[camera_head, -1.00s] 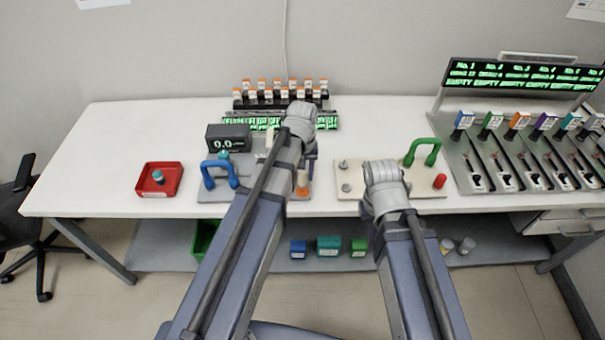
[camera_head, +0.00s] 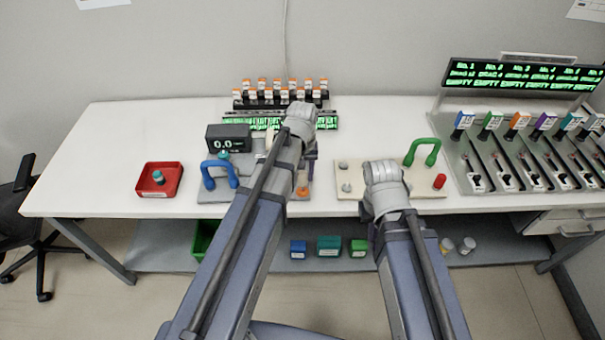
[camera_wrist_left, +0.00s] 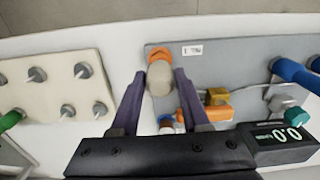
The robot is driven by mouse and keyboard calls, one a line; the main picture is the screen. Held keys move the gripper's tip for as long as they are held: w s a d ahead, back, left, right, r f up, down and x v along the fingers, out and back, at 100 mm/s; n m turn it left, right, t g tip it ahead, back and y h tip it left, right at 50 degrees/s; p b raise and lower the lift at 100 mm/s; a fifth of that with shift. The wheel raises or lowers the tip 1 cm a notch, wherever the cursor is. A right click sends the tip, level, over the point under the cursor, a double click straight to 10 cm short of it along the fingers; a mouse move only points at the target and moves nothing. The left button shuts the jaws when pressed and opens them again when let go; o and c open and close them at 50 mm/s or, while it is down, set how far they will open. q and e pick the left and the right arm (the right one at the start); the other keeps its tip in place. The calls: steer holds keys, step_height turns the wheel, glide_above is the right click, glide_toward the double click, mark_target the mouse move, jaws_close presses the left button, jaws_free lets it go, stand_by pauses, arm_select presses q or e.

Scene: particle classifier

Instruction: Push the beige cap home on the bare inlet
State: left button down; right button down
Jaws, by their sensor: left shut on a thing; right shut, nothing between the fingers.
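The beige cap (camera_wrist_left: 160,80) is between the fingers of my left gripper (camera_wrist_left: 159,82) in the left wrist view. My left gripper is shut on it. The cap is right at an orange fitting (camera_wrist_left: 160,54) at the edge of the grey plate (camera_wrist_left: 225,70); the fitting also shows in the head view (camera_head: 303,191). I cannot tell whether the cap touches the fitting or is seated on it. The bare inlet is not clearly told apart from this fitting. My right gripper (camera_head: 370,208) is shut and empty over the cream board, its fingers mostly hidden by my wrist.
The cream board (camera_head: 350,167) carries several metal studs and a green handle (camera_head: 424,152). A blue handle (camera_head: 219,173) and a scale display (camera_head: 228,138) stand left of my left arm. A red tray (camera_head: 160,190) holds a teal-capped item. Free table lies far left.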

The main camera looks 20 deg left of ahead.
mark_target(303, 181)
arm_select(q)
steer(key=shift+f+b, duration=1.8)
steer(key=shift+c, duration=1.5)
jaws_free()
steer(key=shift+r, duration=0.1)
step_height(303, 181, up, 8)
steer(key=p, duration=0.8)
steer(key=s+d+m+y, duration=0.1)
steer(key=s+d+m, duration=0.6)
steer(key=s+d, duration=0.3)
steer(key=s, duration=0.4)
steer(key=shift+s+d, duration=0.15)
steer(key=shift+d, duration=0.05)
